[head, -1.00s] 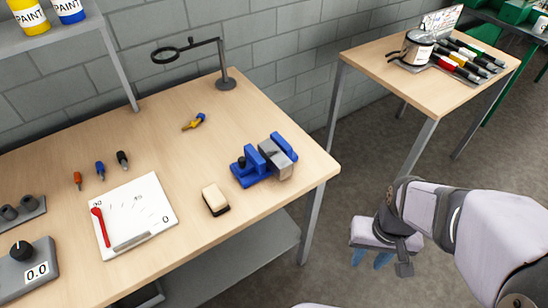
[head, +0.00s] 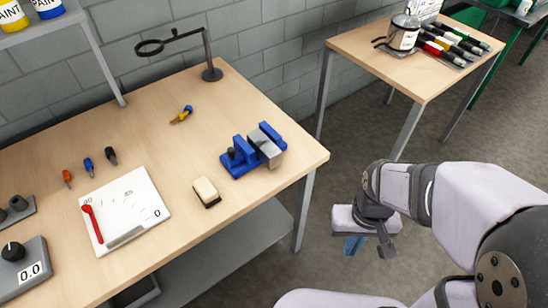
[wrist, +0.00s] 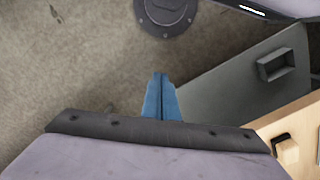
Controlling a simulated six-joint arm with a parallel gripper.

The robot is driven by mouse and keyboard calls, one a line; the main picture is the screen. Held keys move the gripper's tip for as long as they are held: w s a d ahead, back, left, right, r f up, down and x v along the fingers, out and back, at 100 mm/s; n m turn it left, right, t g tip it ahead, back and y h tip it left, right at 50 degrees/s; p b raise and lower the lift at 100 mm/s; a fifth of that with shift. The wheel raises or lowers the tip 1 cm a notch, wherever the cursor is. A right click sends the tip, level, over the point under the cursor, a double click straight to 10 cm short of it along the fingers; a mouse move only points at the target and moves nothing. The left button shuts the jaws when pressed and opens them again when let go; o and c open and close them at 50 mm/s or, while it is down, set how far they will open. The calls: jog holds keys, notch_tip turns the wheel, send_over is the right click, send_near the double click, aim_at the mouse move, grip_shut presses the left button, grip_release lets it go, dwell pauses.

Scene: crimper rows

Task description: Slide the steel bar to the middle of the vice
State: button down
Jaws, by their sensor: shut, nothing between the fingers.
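The blue vice (head: 238,160) stands near the right edge of the wooden workbench in the head view. The grey steel bar (head: 267,149) sits between its blue jaws and sticks out toward the bench's front edge. My gripper (head: 353,246) hangs off the bench, to the right of and below the vice, over the floor. In the wrist view its blue fingers (wrist: 161,98) are together with nothing between them. The vice and the bar do not show in the wrist view.
A beige-topped block (head: 206,191) lies left of the vice, with a white dial board (head: 150,190) further left. A magnifier stand (head: 211,74) is behind. A side table (head: 425,85) holds a pot and several markers. The bench's right front corner lies between my gripper and the vice.

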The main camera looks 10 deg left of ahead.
jog(key=w+a+n+p, duration=0.1)
jog(key=w+a+n, duration=0.3)
jog(key=w+a, duration=0.85)
jog(key=w+a+r+n, duration=0.4)
jog(key=w+r, duration=0.2)
jog(key=r, duration=0.2)
jog(key=shift+w+a+r, duration=0.15)
jog(key=shift+w+r, duration=0.1)
jog(key=shift+w, duration=0.15)
jog(key=shift+f, duration=0.1)
